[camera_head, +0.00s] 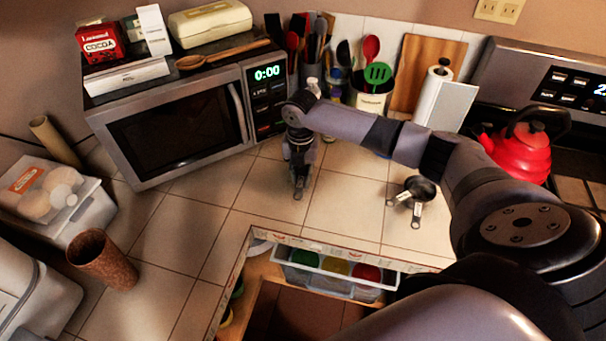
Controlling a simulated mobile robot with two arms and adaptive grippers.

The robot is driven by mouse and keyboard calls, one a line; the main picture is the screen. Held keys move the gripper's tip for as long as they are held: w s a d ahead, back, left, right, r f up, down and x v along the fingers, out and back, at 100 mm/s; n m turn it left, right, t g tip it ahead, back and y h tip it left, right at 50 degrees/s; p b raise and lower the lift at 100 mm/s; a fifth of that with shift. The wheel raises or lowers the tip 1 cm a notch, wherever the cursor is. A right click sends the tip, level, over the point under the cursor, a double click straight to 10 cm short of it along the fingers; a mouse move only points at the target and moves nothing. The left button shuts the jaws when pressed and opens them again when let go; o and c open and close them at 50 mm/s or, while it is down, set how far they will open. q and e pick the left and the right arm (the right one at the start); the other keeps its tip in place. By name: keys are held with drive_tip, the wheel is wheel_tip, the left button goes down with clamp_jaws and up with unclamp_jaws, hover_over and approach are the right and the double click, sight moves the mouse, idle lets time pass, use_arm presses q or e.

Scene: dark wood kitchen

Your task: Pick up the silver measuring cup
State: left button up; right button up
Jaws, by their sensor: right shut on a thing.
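A silver measuring cup (421,188) rests on the tiled counter, right of the middle. Its bowl looks dark inside, and light handles splay out to the left and below. My right gripper (299,190) points down over the counter in front of the microwave, well to the left of this cup and apart from it. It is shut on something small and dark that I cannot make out. My right arm comes in from the right and passes behind the cup in the picture. My left gripper is not in view.
A microwave (176,134) stands behind left, with boxes on top. A utensil crock (371,101), paper towel roll (436,92) and red kettle (517,150) line the back. An open drawer (340,266) with coloured containers is in front. A brown cup (103,261) stands left. Counter around the measuring cup is mostly clear.

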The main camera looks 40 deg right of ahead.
clamp_jaws()
drive_tip(key=shift+r, duration=0.1)
